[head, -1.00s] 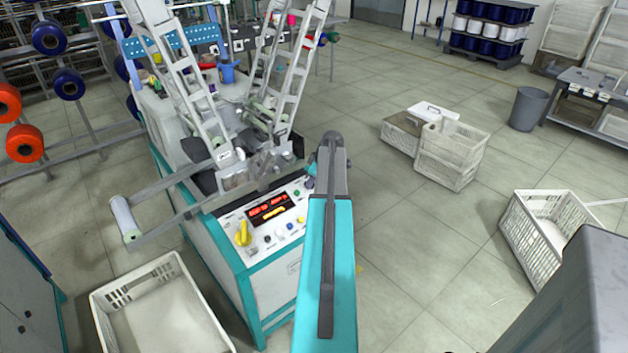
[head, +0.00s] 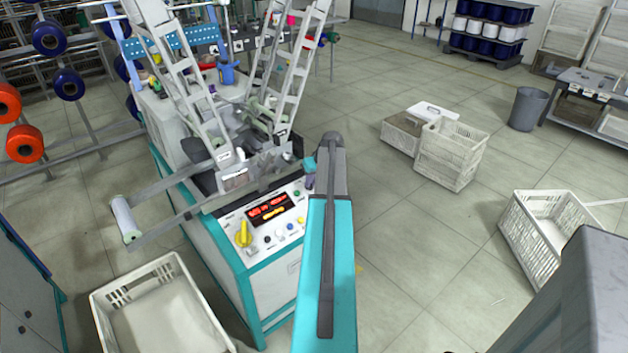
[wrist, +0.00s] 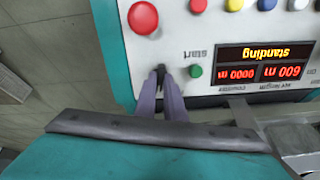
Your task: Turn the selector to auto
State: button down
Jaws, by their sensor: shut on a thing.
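The control panel (head: 262,238) is on the front of the winding machine. In the wrist view it appears upside down. My gripper (wrist: 160,73) is at the panel, its two purple-grey fingers shut on a small dark knob, apparently the selector (wrist: 160,67). The knob sits beside the green start button (wrist: 196,71) and near a large red button (wrist: 143,17). The fingers cover most of the knob, so its setting and markings are not readable.
A lit display (wrist: 265,62) reads "standing". A yellow rotary knob (head: 243,234) is at the panel's left. Several small buttons line the panel. A white crate (head: 160,305) stands left of the machine; another crate (head: 452,155) stands right. The floor between is open.

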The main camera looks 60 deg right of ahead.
jog(key=shift+d+r+m, duration=0.1)
jog(key=shift+d+m, duration=0.05)
jog(key=shift+m, duration=0.7)
jog(key=shift+d+r+m, duration=0.1)
jog(key=shift+d+m, duration=0.05)
jog(key=shift+m, duration=0.7)
jog(key=shift+s, duration=0.1)
jog(key=c, duration=1.8)
grip_release()
jog(key=shift+f, duration=0.1)
jog(key=shift+c, duration=0.2)
jog(key=shift+a, duration=0.1)
jog(key=shift+s+a+r, duration=0.2)
jog(key=shift+r, duration=0.5)
jog(key=v, duration=1.2)
jog(key=shift+s+b, duration=0.15)
jog(key=shift+b, duration=0.3)
jog(key=shift+s+r, duration=0.1)
